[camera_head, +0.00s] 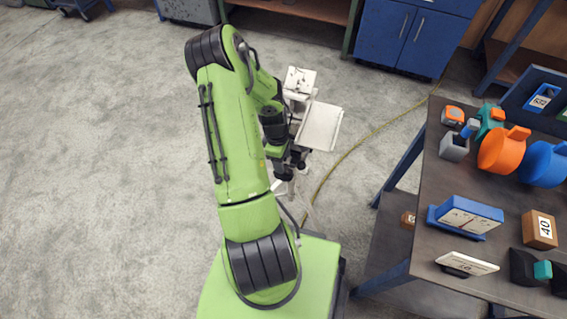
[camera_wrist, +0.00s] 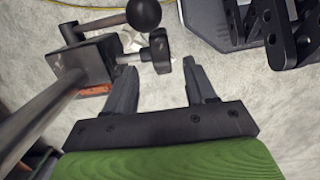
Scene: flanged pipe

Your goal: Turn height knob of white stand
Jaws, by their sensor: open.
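The white stand shows in the head view as a pale tray (camera_head: 320,127) with a small white top (camera_head: 300,80) beside it, just right of my arm; my arm hides much of its column. In the wrist view a dark clamp block (camera_wrist: 85,68) sits on the stand's grey pole (camera_wrist: 45,115). A black wing-shaped knob (camera_wrist: 161,50) on a short metal stem sticks out of the block. A black ball knob (camera_wrist: 143,14) is above it. My gripper (camera_wrist: 160,72) is open and empty, with the wing knob just beyond and between its fingertips. I see no grip on it.
A blue cabinet (camera_head: 410,35) stands at the back. A yellow cable (camera_head: 350,150) lies on the floor. The left floor is clear.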

